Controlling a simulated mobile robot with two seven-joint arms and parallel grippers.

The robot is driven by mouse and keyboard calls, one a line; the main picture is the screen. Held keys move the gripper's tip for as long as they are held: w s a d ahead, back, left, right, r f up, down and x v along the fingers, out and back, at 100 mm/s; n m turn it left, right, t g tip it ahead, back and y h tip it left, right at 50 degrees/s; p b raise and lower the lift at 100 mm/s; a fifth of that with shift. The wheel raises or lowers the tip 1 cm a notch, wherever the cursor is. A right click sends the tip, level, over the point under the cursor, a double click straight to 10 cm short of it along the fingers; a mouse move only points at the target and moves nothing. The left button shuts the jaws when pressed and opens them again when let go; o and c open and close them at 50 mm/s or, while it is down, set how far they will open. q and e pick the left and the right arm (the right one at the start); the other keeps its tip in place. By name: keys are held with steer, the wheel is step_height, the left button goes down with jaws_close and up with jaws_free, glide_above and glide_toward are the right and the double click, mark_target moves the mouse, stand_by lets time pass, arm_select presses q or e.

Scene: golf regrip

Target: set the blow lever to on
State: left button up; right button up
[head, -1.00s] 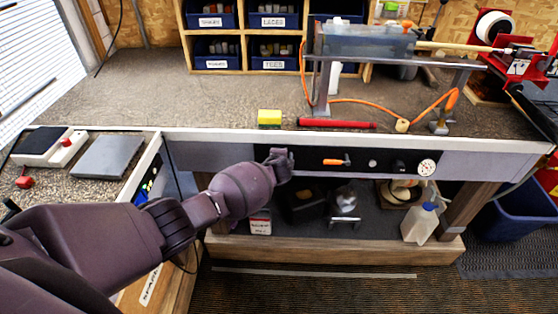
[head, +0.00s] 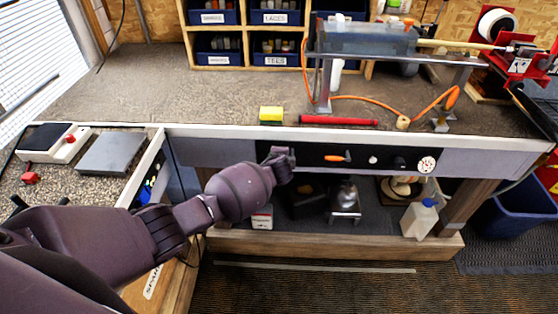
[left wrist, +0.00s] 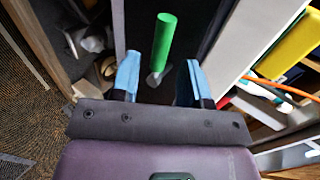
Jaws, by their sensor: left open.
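A lever with a green grip (left wrist: 163,42) on a grey metal base shows in the left wrist view, between the open fingers of my left gripper (left wrist: 162,66). Gaps show on both sides of the grip, and the fingers do not appear to touch it. In the head view my left gripper (head: 281,156) is at the left part of the black control panel (head: 315,157) and hides what is behind it. A second lever with an orange handle (head: 337,158) lies sideways on the panel to the right. I cannot read which lever is labelled blow. My right gripper is not in view.
A white knob (head: 373,160), a black knob (head: 398,162) and a dial gauge (head: 427,165) sit further right on the panel. The bench top (head: 220,105) above holds a yellow block (head: 271,114) and a red grip (head: 338,121). A shelf with several items is below.

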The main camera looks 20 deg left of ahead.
arm_select(q)
steer(key=p+v, duration=0.1)
steer(key=v, duration=0.6)
steer(key=shift+s, duration=0.15)
stand_by(0.3)
steer(key=shift+r, duration=0.1)
steer(key=w+d+r+n+t+h, duration=0.1)
steer(key=d+r+n+t+h, duration=0.1)
steer(key=d+r+h, duration=0.25)
steer(key=s+d+r+n+t+h, duration=0.1)
steer(key=s+r+n+h, duration=0.1)
steer(key=s+n, duration=0.3)
steer(key=s+a+f+n+y, duration=0.1)
steer(key=s+a+f, duration=0.3)
steer(key=s, duration=0.5)
steer(key=s+a+f+n+g+y, duration=0.1)
steer(key=s+a+f+n, duration=0.2)
steer(key=s, duration=0.7)
steer(key=s+a+f+n+g+y, duration=0.1)
steer(key=s+a+f, duration=0.4)
steer(key=s, duration=0.5)
steer(key=shift+f+n+b, duration=0.2)
steer(key=shift+n+b, duration=0.1)
steer(key=shift+n, duration=0.6)
